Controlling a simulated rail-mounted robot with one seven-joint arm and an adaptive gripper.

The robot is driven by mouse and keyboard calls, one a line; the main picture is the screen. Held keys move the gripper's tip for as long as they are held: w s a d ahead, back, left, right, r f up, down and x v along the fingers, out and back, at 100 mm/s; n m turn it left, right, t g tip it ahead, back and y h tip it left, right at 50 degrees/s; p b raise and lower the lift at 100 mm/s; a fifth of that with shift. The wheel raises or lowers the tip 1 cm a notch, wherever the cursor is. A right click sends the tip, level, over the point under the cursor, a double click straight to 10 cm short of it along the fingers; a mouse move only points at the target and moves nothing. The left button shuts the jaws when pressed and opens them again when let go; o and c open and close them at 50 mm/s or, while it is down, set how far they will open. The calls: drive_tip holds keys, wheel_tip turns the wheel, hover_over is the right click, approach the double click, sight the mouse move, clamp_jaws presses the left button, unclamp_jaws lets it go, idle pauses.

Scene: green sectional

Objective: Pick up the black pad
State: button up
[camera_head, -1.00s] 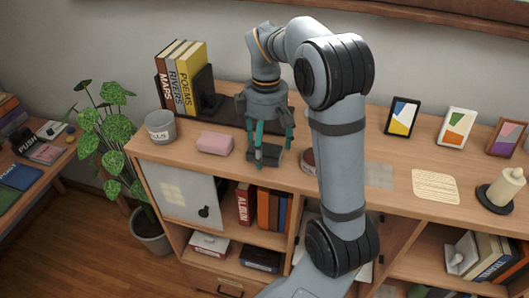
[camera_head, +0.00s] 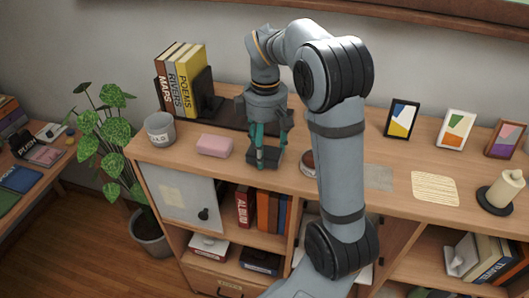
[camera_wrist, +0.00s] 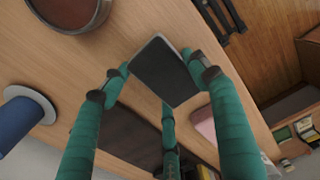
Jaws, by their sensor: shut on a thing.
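The black pad (camera_head: 265,157) is a small dark block on the wooden shelf top, right of a pink block. My gripper (camera_head: 262,155) is over it with its green fingers closed in around it. In the wrist view the pad (camera_wrist: 163,70) is a dark rectangle with a lighter edge, lying between the green fingertips (camera_wrist: 160,85). My gripper is shut on the pad. Whether the pad touches the shelf top cannot be told.
The pink block (camera_head: 214,145) and a grey cup (camera_head: 160,128) stand to the left. Books (camera_head: 182,80) in a black bookend stand behind.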

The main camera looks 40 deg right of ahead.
sight(265, 147)
drive_tip(key=shift+r, duration=0.1)
drive_tip(key=shift+r, duration=0.55)
wheel_tip(265, 147, up, 3)
drive_tip(key=shift+w+f, duration=0.1)
drive_tip(key=s+d+r+p, duration=0.1)
drive_tip(key=s+d+r, duration=0.6)
drive_tip(key=s+d, duration=0.1)
drive_tip(key=shift+s+d, duration=0.15)
drive_tip(key=shift+d, duration=0.1)
drive_tip(key=o, duration=0.4)
drive_tip(key=shift+c, duration=1.2)
